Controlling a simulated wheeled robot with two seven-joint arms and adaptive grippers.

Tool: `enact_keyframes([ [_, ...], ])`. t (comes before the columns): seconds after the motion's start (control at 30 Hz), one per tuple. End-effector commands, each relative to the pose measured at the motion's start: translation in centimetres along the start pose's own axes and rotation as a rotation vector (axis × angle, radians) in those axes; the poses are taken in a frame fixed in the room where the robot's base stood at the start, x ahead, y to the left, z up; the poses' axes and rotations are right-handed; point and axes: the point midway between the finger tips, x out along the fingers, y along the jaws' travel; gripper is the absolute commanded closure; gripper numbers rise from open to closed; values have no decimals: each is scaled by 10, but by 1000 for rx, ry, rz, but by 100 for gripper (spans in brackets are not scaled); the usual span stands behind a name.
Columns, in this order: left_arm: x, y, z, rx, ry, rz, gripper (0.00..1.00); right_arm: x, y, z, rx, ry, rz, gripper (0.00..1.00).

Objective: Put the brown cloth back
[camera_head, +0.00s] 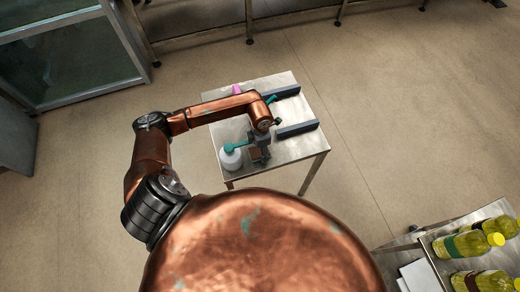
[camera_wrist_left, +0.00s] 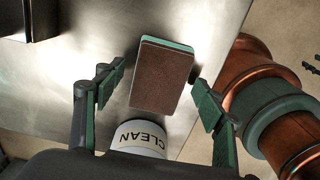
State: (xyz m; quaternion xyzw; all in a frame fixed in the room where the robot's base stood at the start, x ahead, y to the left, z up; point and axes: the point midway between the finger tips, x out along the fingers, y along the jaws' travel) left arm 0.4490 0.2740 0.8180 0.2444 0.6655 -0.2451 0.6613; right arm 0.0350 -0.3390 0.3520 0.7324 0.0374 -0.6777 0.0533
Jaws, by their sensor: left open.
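The brown item (camera_wrist_left: 160,75), which I take for the cloth, is a flat brown rectangular pad with a pale green layer along its far edge. In the head view a bit of it (camera_head: 254,154) shows beside my gripper, above the metal table (camera_head: 285,155). My left gripper (camera_wrist_left: 158,82) is open, with one finger on each side of the pad and gaps visible. In the head view the left gripper (camera_head: 260,143) hangs over the table's near part. Whether the fingers are down at the pad's height is hard to tell.
A white bottle (camera_head: 230,160) with a teal top stands close left of the gripper; its CLEAN label (camera_wrist_left: 140,137) shows in the wrist view. Two dark bars (camera_head: 297,129) (camera_head: 283,92) lie on the table's right side. A pink item (camera_head: 236,89) is at the back. Yellow bottles (camera_head: 468,245) stand lower right.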

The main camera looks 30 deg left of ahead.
Motion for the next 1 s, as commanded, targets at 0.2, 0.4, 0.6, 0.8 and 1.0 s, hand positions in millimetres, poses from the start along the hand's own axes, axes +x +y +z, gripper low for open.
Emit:
enact_keyframes([
  [0.2,-6,0,0,0,-1,0,36,-4,-1,-1,1,2,-1,60],
  [0.4,-37,2,1,2,-3,5,36,-1,-1,0,1,1,-1,60],
  [0.6,-80,1,1,2,-3,4,36,1,-1,0,1,0,-1,60],
  [0.8,-111,0,0,1,-2,1,36,3,-1,0,1,0,0,60],
  [1.0,-123,0,0,0,0,0,36,3,1,1,0,0,1,60],
])
